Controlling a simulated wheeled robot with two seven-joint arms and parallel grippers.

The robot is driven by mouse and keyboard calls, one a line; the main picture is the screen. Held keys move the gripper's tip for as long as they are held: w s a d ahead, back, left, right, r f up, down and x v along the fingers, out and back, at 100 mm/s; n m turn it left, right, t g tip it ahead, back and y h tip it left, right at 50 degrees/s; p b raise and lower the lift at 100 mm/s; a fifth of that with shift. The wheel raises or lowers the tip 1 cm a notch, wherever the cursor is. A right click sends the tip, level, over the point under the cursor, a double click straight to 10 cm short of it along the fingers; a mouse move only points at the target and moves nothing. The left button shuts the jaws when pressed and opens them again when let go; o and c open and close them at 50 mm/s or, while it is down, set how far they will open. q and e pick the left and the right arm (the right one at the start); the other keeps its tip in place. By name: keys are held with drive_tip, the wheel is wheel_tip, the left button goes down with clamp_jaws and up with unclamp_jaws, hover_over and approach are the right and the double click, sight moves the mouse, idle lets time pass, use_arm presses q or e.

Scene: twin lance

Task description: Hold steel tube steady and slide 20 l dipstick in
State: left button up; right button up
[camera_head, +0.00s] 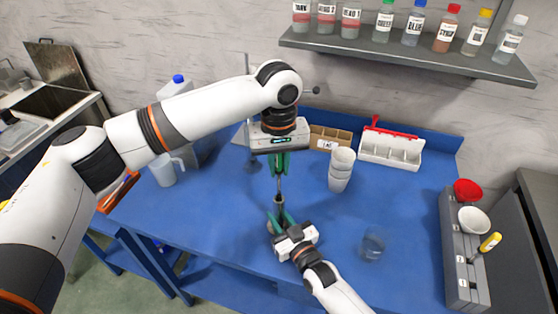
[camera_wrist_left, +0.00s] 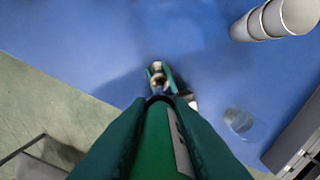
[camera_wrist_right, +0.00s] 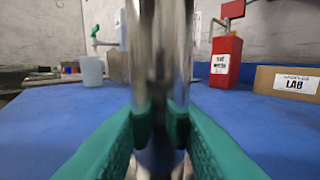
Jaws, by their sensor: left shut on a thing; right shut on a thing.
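My left gripper (camera_head: 280,172) points down above the blue table, shut on the dipstick's green handle (camera_wrist_left: 156,145), which has a white label strip. A thin rod (camera_head: 280,186) runs down below it. My right gripper (camera_head: 279,222) is lower, near the table's front, shut on the shiny steel tube (camera_wrist_right: 163,60). The tube stands upright between its green fingers, and its top (camera_head: 279,199) shows in the head view directly under the rod. The tube's opening also shows small in the left wrist view (camera_wrist_left: 158,76). I cannot tell whether the rod's tip is inside the tube.
Stacked white cups (camera_head: 341,168) stand right of the grippers, with a clear glass (camera_head: 372,244) nearer the front. A cardboard box (camera_head: 330,139) and white rack (camera_head: 391,148) are behind. A grey organizer (camera_head: 458,262) lines the right edge.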

sight(279, 191)
use_arm(q)
drive_tip(key=shift+f, duration=4.6)
drive_tip(key=o, duration=0.9)
drive_tip(key=shift+r, duration=0.15)
wheel_tip(279, 191, up, 12)
drive_tip(key=shift+f, duration=0.1)
use_arm(e)
drive_tip(key=o, duration=1.1)
